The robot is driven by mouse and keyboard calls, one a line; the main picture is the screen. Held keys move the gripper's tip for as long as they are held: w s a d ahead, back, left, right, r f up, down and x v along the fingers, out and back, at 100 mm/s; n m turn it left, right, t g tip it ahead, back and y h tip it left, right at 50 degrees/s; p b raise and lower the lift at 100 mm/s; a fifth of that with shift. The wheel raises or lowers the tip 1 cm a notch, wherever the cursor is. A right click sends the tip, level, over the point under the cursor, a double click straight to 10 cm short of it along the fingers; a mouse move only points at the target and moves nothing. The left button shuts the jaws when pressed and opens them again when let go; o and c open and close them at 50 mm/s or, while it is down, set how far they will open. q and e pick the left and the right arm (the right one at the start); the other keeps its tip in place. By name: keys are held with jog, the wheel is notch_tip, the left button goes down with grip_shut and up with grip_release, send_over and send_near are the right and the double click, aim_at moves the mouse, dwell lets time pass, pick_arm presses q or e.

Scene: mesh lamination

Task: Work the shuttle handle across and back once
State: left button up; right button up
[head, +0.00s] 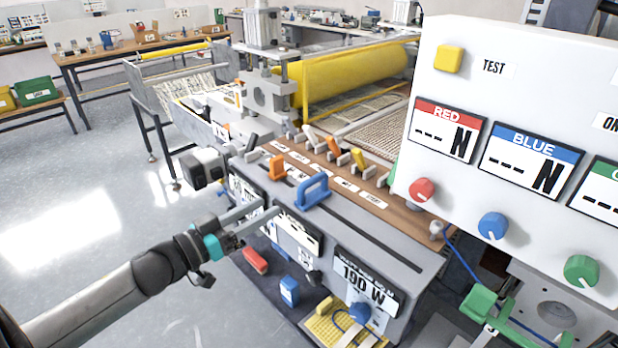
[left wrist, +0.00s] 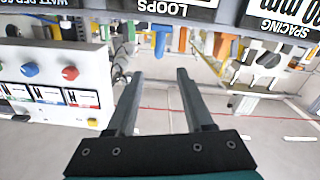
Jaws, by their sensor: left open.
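The shuttle handle appears to be the blue D-shaped handle (head: 313,191), which stands on the grey front deck at a long dark slot. No label on it is readable. My left gripper (head: 270,208) is open and empty, just left of the blue handle and in front of the machine's front face, not touching the handle. In the left wrist view the left gripper's two fingers (left wrist: 158,76) are spread with nothing between them. A small blue shape (left wrist: 160,42) beyond them may be the same handle. My right gripper is not seen.
An orange handle (head: 277,167) stands on the deck left of the blue one. Several coloured levers line the brown strip (head: 330,175) behind. A white control box (head: 510,120) with knobs blocks the right side. The grey floor (head: 80,180) at left is clear.

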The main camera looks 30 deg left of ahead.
aim_at(307, 186)
pick_arm(q)
jog(key=shift+b+x, duration=0.3)
jog(key=shift+x, duration=7.05)
jog(key=shift+d, duration=0.2)
grip_shut()
jog(key=shift+s, duration=0.1)
